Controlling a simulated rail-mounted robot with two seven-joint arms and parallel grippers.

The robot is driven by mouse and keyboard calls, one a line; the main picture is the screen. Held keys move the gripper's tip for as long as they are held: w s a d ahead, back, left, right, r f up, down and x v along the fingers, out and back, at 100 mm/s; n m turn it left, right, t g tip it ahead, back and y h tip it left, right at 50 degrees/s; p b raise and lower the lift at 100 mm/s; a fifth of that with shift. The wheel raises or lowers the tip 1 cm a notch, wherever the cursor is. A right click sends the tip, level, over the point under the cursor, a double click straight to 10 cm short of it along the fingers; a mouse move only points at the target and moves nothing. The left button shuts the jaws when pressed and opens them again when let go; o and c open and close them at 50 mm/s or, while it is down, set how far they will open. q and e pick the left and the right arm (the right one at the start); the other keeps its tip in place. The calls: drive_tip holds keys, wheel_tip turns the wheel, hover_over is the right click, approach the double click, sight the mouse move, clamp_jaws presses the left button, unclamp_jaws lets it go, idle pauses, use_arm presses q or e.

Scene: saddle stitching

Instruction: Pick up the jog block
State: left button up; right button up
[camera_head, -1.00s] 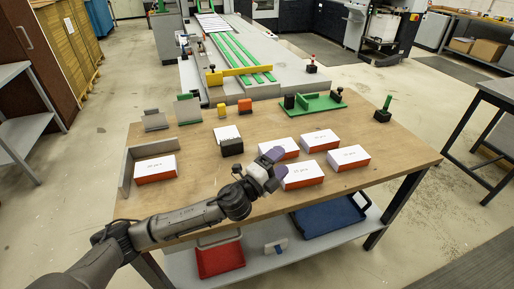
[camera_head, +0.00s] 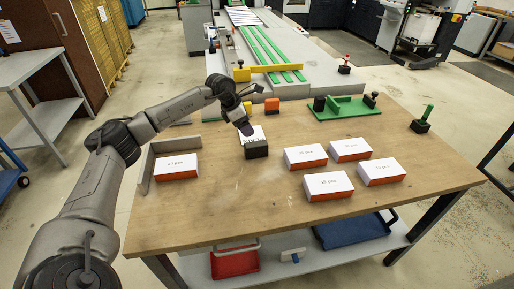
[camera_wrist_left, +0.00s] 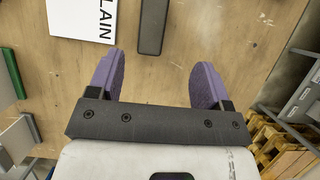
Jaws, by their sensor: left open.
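A dark block (camera_head: 256,150), which looks like the jog block, sits on the wooden table against a white, dark-lettered piece (camera_head: 257,132). In the left wrist view a dark grey bar (camera_wrist_left: 152,22) lies beyond the fingers near the top edge, probably the same block. A white piece lettered "PLAIN" (camera_wrist_left: 80,18) is to its left. My left gripper (camera_head: 246,130) has purple fingers and is just behind and above the block, pointing down. In the left wrist view its fingers (camera_wrist_left: 155,80) are wide apart with nothing between them. My right gripper is not in view.
Several white-and-orange boxes (camera_head: 328,184) stand to the right, another (camera_head: 177,167) at left by a grey angled fence (camera_head: 146,170). An orange block (camera_head: 272,106) and a green fixture (camera_head: 340,112) are behind. The front of the table (camera_head: 235,215) is clear.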

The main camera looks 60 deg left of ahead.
sight(254, 144)
use_arm(q)
drive_tip(key=shift+g, duration=0.3)
drive_tip(key=x, duration=0.2)
drive_tip(key=b+x, duration=0.1)
drive_tip(key=x, duration=0.1)
drive_tip(key=a+x, duration=0.1)
drive_tip(key=x, duration=0.1)
drive_tip(key=shift+s+f, duration=0.25)
drive_tip(key=shift+f, duration=0.3)
drive_tip(key=shift+w+f+b, duration=0.3)
drive_tip(key=shift+f+b, duration=0.05)
drive_tip(key=shift+f, duration=0.35)
drive_tip(key=shift+b+x, duration=0.85)
drive_tip(key=shift+x, duration=1.8)
drive_tip(key=shift+a, duration=0.1)
drive_tip(key=c, duration=1.1)
drive_tip(key=shift+r, duration=0.1)
